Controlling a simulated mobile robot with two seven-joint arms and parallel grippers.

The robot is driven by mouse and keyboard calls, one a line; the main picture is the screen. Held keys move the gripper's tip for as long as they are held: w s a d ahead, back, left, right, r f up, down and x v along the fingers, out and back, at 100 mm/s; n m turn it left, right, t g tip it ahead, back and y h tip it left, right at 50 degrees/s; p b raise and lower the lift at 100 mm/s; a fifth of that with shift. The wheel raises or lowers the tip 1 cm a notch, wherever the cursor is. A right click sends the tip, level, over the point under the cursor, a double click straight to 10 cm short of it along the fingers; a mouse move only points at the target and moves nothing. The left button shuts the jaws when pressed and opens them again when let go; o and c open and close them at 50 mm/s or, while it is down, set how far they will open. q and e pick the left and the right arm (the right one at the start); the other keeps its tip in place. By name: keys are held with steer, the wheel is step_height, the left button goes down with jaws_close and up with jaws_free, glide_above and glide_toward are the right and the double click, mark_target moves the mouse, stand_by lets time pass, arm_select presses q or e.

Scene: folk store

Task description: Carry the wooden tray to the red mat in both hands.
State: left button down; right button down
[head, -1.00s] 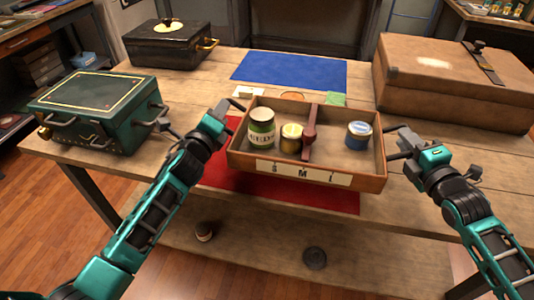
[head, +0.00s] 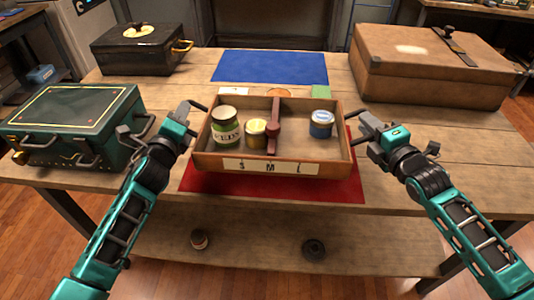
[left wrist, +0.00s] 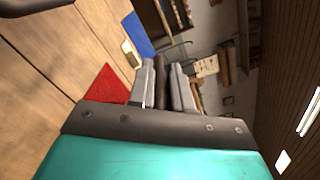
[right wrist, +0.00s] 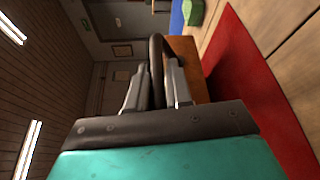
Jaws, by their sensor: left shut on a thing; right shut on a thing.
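The wooden tray (head: 318,154) is in the middle of the head view, with a dark red divider handle, a green-labelled jar (head: 225,126), a yellow tin (head: 255,133) and a blue tin (head: 321,124) inside. It is over the red mat (head: 345,188), which shows beside and in front of it. I cannot tell if tray and mat touch. My left gripper (head: 190,107) is shut on the tray's left handle (left wrist: 163,84). My right gripper (head: 358,117) is shut on its right handle (right wrist: 156,50). The tray looks about level.
A blue mat (head: 270,66) lies behind the tray, with a small green block (head: 321,92) near its front edge. A green case (head: 75,125) stands left, a black case (head: 138,50) back left, a brown suitcase (head: 430,70) back right. Small items lie on the lower shelf.

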arm_select(q)
steer(key=shift+d, duration=0.1)
stand_by(0.5)
